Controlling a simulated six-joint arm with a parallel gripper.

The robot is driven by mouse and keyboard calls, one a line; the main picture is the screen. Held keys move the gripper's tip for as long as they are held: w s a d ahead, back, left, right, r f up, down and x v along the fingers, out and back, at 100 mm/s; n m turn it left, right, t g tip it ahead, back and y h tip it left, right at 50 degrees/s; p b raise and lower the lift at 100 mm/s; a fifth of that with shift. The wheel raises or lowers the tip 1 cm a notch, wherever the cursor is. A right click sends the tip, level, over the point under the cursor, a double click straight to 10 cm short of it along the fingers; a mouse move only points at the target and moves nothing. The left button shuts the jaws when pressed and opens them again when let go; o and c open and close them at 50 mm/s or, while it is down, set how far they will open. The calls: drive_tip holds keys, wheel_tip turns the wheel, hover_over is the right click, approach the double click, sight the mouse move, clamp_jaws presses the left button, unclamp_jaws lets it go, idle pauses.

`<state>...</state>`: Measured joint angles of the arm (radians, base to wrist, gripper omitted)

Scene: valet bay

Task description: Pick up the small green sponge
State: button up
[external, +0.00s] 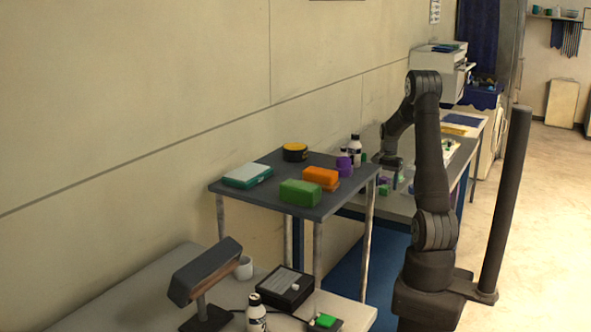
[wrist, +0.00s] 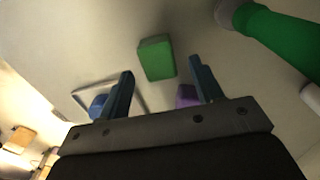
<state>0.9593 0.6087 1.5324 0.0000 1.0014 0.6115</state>
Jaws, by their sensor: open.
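A small green block (wrist: 156,58), which looks like the small green sponge, lies on a pale surface in the wrist view. It shows ahead of and between the fingertips, with no finger seen touching it. My gripper (wrist: 161,70) is open and empty, its two blue-grey fingers apart. In the external view my gripper (external: 391,168) hangs over the farther workbench, beyond the dark-topped table. A small green item (external: 385,190) shows below it there, partly hidden by the table. A larger green block (external: 301,192) lies on the dark-topped table.
In the wrist view a green bottle-like object (wrist: 285,40) lies at upper right. A purple item (wrist: 187,96) and a blue item (wrist: 98,105) show near the fingers.

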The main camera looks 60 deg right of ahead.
wheel_tip(320, 180, down, 2)
drive_tip(key=shift+f, duration=0.1)
drive_tip(key=c, duration=1)
drive_tip(key=shift+r, duration=0.2)
drive_tip(key=shift+c, duration=0.3)
